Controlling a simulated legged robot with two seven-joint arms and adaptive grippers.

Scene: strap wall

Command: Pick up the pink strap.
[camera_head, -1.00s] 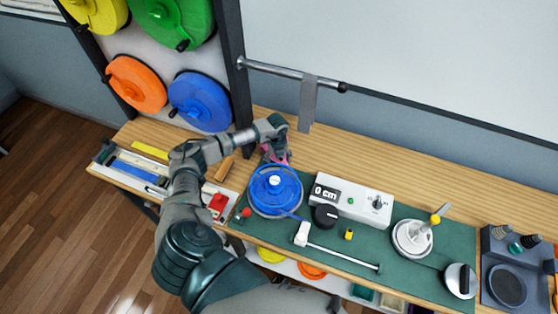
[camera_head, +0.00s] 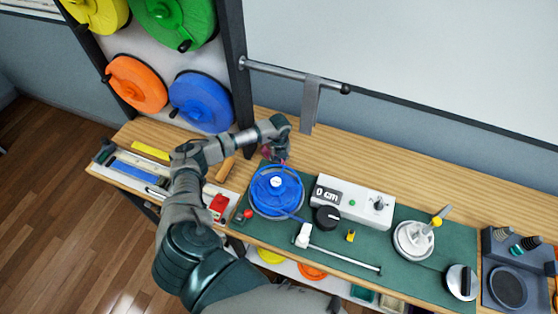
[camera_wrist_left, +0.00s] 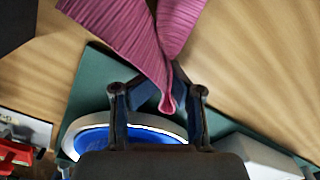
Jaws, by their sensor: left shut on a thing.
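My left gripper (camera_head: 275,155) is over the back edge of the green mat, just behind the blue reel (camera_head: 275,190). Only a little of the pink strap (camera_head: 267,152) shows beside the fingers in the head view. In the left wrist view, the ribbed pink strap (camera_wrist_left: 133,38) spreads in two folded parts that narrow to a pinched loop between the fingers of the left gripper (camera_wrist_left: 168,92). The gripper is shut on it. The far ends of the strap run out of the picture. Whether it touches the bench cannot be told. My right gripper is not in view.
A grey strap (camera_head: 309,104) hangs from the wall rail (camera_head: 290,73) behind the gripper. A white box with a display (camera_head: 355,202) stands right of the blue reel. A wooden-handled tool (camera_head: 225,170) lies to the left. Bare bench (camera_head: 400,174) lies at the back right.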

